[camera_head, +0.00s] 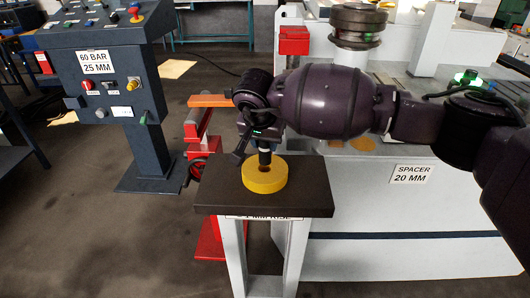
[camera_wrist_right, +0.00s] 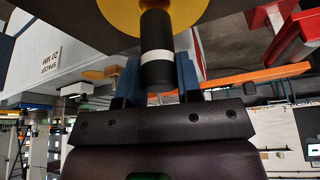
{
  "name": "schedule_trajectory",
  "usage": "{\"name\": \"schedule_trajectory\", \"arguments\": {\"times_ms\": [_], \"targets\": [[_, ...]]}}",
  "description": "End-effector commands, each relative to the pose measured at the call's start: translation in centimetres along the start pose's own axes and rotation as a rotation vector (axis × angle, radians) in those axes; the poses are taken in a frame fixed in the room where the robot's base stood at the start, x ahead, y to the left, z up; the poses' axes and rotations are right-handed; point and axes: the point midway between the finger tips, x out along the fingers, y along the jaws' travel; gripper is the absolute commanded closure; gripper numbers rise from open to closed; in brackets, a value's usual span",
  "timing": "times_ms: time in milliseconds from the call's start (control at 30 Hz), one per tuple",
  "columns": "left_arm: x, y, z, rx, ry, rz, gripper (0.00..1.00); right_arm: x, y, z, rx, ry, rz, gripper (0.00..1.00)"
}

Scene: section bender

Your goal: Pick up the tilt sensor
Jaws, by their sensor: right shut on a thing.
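The tilt sensor, as I take it, is a short black cylinder with a white band (camera_wrist_right: 156,55), seen in the wrist view between the blue fingers of my right gripper (camera_wrist_right: 158,78). In the head view my right gripper (camera_head: 262,142) points down above the small table, and the dark lower end of the cylinder (camera_head: 265,159) shows below it. That end is at the hole of a yellow disc (camera_head: 265,181) on the dark tabletop (camera_head: 314,195). I cannot tell whether it touches the disc. My left gripper is not in view.
A blue control console (camera_head: 105,95) stands at the left. A red stand with an orange bar (camera_head: 208,101) is behind the table. A large white machine (camera_head: 400,222) with a "SPACER 20 MM" label stands close on the right. Floor is clear at the lower left.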

Motion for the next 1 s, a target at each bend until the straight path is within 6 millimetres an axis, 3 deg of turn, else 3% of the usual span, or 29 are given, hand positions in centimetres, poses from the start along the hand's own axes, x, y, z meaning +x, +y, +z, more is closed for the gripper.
{"name": "schedule_trajectory", "arguments": {"times_ms": [33,200,500,700,1000], "targets": [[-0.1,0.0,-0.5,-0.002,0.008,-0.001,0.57,-1.8,-0.1,-0.8,0.000,0.010,-0.003,0.92],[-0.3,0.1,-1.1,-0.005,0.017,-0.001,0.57,-6.0,0.0,-2.5,0.002,0.009,-0.003,0.92],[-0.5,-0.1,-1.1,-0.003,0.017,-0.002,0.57,-11.8,0.0,-4.9,0.001,0.005,-0.002,0.92],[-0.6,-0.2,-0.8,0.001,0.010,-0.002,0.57,-13.8,0.0,-5.7,0.001,0.002,0.000,0.92],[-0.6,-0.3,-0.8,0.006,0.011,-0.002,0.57,-14.4,0.0,-6.0,0.000,0.000,-0.001,0.92]]}}
